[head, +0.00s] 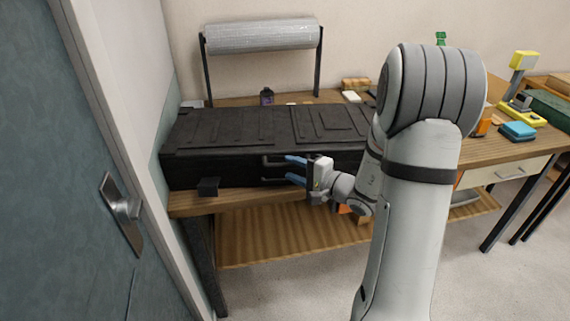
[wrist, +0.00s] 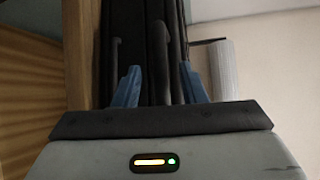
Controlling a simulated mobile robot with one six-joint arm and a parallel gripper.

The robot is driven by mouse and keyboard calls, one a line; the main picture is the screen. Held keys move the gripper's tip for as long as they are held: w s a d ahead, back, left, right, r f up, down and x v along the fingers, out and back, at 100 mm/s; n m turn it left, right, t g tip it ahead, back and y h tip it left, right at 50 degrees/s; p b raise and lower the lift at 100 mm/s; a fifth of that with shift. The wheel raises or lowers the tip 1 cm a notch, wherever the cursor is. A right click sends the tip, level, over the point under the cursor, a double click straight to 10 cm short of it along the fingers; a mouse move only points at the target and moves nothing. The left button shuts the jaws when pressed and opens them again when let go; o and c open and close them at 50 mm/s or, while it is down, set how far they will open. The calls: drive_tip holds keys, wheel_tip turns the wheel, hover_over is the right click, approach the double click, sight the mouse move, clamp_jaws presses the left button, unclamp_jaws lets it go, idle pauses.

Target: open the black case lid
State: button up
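The black case (head: 225,127) lies on the wooden table with its lid closed. Its front has a handle (head: 271,162) near the middle, partly hidden by my gripper in the head view. My gripper (head: 290,171) is at the front of the case, its two blue fingers pointing toward the handle. In the wrist view, the fingers of my gripper (wrist: 157,88) stand apart, and the dark handle bars (wrist: 116,65) show beyond and between them. I cannot tell whether the fingers touch the handle. My arm hides the right end of the case.
A roll of clear wrap on a stand (head: 262,37) stands behind the case. A small dark bottle (head: 267,96) is close behind the lid. A door with a handle (head: 121,207) is at the left. The table (head: 475,150) holds several small items at right.

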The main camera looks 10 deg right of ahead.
sight(289, 167)
drive_tip(key=shift+x, duration=1.75)
drive_tip(key=shift+s, duration=0.1)
clamp_jaws()
